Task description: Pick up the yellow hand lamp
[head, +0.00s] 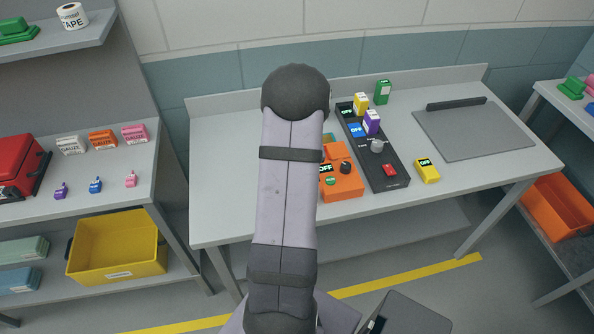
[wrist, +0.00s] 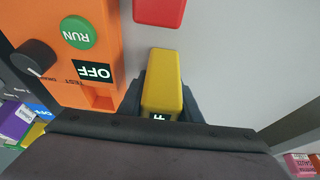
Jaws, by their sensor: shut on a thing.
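In the wrist view a yellow block-shaped thing, which looks like the yellow hand lamp (wrist: 163,82), sits between the dark fingers of my gripper (wrist: 164,92). The gripper is shut on it. In the head view my arm hides the gripper and this lamp. Another yellow block with an OFF label (head: 428,171) lies on the table to the right.
An orange box with RUN and OFF labels (wrist: 62,45) stands close beside my gripper; it also shows in the head view (head: 343,187). A red thing (wrist: 159,11) lies just beyond the lamp. A dark panel (head: 388,171) holds several small items. A grey mat (head: 475,132) lies at right.

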